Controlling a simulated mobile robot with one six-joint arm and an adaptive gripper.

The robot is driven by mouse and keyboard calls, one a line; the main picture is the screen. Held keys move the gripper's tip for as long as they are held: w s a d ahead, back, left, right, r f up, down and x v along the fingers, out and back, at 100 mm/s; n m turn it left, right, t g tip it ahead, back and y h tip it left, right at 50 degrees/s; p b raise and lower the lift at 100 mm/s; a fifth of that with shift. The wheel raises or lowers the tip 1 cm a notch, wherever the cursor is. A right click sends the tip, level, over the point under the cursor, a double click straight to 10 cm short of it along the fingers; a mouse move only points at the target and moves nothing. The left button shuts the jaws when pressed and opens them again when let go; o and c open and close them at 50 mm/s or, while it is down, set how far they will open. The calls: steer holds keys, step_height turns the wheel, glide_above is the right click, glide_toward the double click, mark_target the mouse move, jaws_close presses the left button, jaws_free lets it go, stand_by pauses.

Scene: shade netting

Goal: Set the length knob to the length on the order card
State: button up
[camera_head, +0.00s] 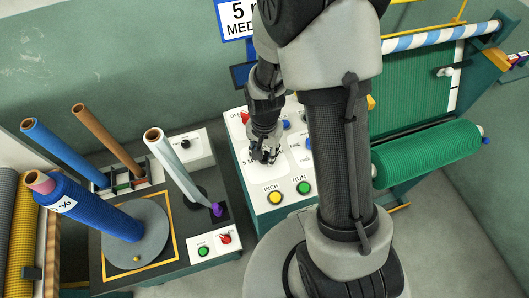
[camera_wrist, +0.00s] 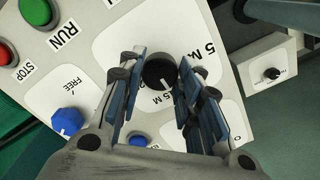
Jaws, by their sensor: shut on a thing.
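The length knob (camera_wrist: 160,72) is a black round knob on a white plate, seen in the wrist view between my fingers. My gripper (camera_wrist: 159,80) is shut on it, with one blue-padded finger on each side. In the head view my gripper (camera_head: 265,156) reaches down onto the control panel and hides the knob. A "5 M" label (camera_wrist: 208,50) is beside the knob, and another partly covered label ending in "5 M" is below it. I cannot tell where the knob points. The order card (camera_head: 237,14), a blue-edged sign, reads "5 m" and "MED", partly cut off by my arm.
The panel also carries a yellow INCH button (camera_head: 274,197), a green RUN button (camera_head: 303,187), a red STOP button (camera_wrist: 6,54) and a blue knob (camera_wrist: 68,121) by "FREE". Rolls on a bench (camera_head: 163,266) stand left; a green netting roll (camera_head: 427,154) is right.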

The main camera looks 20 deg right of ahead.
steer(key=n, duration=0.3)
steer(key=shift+n+b, duration=0.3)
steer(key=shift+n, duration=0.1)
steer(key=n, duration=0.3)
steer(key=shift+n, duration=0.3)
steer(key=n+b, duration=0.1)
steer(key=n, duration=0.2)
steer(key=shift+n, duration=2.1)
steer(key=o, duration=1)
steer(key=shift+o, duration=0.2)
